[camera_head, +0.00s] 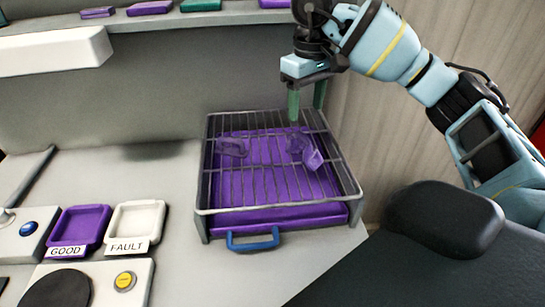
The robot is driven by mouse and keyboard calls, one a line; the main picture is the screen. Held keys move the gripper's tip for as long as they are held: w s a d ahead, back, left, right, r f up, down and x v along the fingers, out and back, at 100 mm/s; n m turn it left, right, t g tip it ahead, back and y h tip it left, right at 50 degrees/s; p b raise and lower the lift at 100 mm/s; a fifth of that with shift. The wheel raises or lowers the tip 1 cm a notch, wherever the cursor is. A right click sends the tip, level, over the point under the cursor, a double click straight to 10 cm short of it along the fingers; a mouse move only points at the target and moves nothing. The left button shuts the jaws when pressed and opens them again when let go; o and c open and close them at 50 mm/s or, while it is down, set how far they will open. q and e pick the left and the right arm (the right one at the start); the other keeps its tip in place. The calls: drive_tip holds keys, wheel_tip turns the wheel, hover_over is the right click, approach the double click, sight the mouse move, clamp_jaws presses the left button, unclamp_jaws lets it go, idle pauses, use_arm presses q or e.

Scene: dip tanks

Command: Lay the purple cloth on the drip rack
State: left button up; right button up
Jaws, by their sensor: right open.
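The drip rack (202,190) is a grey wire grid in a frame, with a purple tray (290,217) under it and a blue handle (252,241) in front. Small crumpled-looking purple pieces show at the wires, one at the back left (232,147) and a lighter one at the right (314,160). I cannot tell for sure which is the purple cloth, or whether they lie on or below the wires. My right gripper (306,101) is open and empty above the back right of the rack, its green fingers pointing down. My left gripper is out of view.
A shelf (230,17) at the back holds flat purple (150,8) and teal (201,5) pieces. A purple GOOD tray (80,225), a white FAULT tray (136,222) and a yellow button (125,281) stand left.

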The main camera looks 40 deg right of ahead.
wheel_tip(320, 180, up, 3)
drive_tip(key=shift+f+p, duration=0.2)
drive_tip(key=shift+p, duration=0.15)
idle(0.5)
